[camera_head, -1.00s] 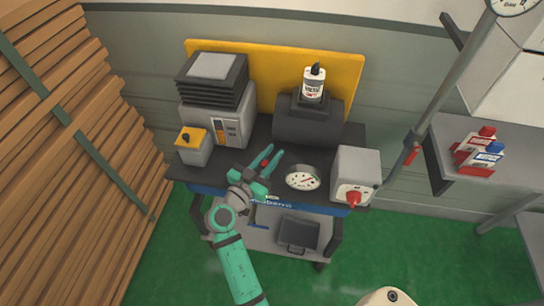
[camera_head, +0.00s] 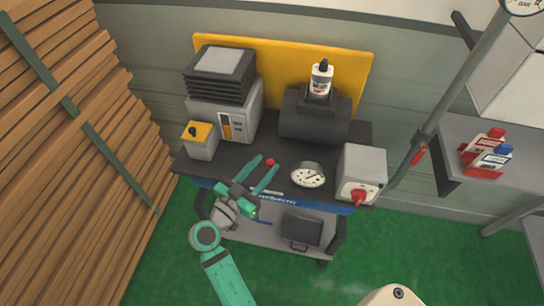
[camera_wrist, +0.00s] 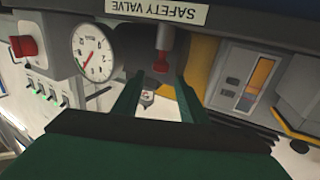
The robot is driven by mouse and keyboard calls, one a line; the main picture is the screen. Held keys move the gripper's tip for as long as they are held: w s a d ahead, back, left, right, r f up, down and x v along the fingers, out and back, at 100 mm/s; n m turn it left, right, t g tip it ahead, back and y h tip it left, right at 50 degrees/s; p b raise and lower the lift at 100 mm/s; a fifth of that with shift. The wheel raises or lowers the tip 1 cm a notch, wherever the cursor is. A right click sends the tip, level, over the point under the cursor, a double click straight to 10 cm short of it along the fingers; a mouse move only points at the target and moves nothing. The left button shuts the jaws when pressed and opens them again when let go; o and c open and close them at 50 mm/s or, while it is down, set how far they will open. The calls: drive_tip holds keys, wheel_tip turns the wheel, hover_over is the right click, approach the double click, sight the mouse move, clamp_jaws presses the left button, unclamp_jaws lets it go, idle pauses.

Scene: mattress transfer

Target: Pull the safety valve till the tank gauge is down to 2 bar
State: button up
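The safety valve has a red knob (camera_head: 270,162) over the dark bench top. The knob (camera_wrist: 162,62) also shows in the wrist view, under a "SAFETY VALVE" label (camera_wrist: 157,11) that appears upside down. My gripper (camera_head: 268,163) is open, its two green fingers apart and their tips close to the knob. In the wrist view the knob lies between the fingers' lines, just past the tips of my gripper (camera_wrist: 158,80); I see no grip on it. The round white tank gauge (camera_head: 308,175) has a red needle, also in the wrist view (camera_wrist: 93,52); its number is too small to read.
A grey box with a red rotary switch (camera_head: 359,196) stands right of the gauge. A dark tank (camera_head: 308,126) with a bottle (camera_head: 321,79) is behind. A grey machine (camera_head: 225,110) and yellow-topped box (camera_head: 198,138) stand left. Stacked planks (camera_head: 70,190) rise at far left.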

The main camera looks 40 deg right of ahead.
drive_tip(key=v, duration=0.3)
drive_tip(key=shift+s+a, duration=0.1)
drive_tip(key=shift+a, duration=0.05)
idle(0.5)
